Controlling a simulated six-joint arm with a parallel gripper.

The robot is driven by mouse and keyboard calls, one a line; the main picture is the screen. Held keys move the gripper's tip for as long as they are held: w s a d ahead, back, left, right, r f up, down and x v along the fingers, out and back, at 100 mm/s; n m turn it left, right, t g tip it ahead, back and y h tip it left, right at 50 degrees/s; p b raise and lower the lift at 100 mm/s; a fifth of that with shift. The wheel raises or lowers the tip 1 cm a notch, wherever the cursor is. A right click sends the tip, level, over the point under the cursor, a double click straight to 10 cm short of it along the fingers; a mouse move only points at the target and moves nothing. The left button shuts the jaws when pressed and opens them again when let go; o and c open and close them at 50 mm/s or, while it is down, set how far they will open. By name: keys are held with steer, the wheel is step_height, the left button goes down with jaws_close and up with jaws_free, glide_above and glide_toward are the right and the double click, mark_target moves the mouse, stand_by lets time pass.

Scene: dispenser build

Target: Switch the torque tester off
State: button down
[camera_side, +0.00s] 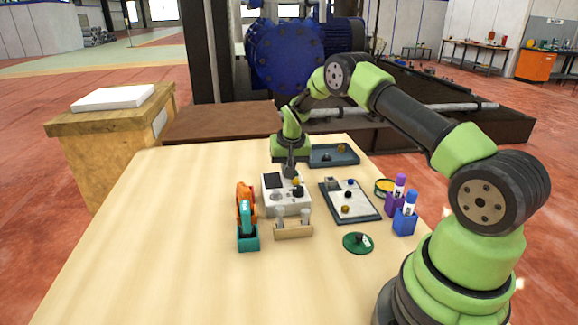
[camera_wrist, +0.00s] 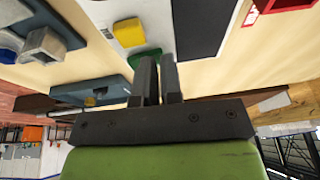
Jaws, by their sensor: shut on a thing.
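The torque tester (camera_side: 300,208) is a pale box on the wooden table with a dark screen (camera_side: 274,181) on its top left, a yellow part (camera_side: 295,181) and a dark knob (camera_side: 298,191). My gripper (camera_side: 291,174) points down at the rear right of its top. In the wrist view my gripper's fingers (camera_wrist: 159,62) are close together, shut on a small part at the tester's top that they mostly hide. A green patch (camera_wrist: 144,55) shows behind the fingertips, beside the yellow block (camera_wrist: 128,32). The switch's position cannot be made out.
An orange and teal tool (camera_side: 246,218) stands left of the tester, a wooden holder (camera_side: 293,229) in front. To the right are a dark-framed tray (camera_side: 366,210), purple and blue holders (camera_side: 404,222) and a green disc (camera_side: 357,243). A blue-grey tray (camera_side: 345,160) lies behind. The table's front left is clear.

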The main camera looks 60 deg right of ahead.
steer(key=shift+s+d+f, duration=0.3)
steer(key=shift+s+d, duration=0.35)
steer(key=shift+s, duration=0.1)
steer(key=r, duration=0.5)
steer(key=shift+w, duration=0.2)
steer(key=v, duration=0.9)
steer(key=shift+w+a+r, duration=0.2)
steer(key=shift+a+r, duration=0.15)
steer(key=shift+a, duration=0.05)
steer(key=shift+s+r, duration=0.1)
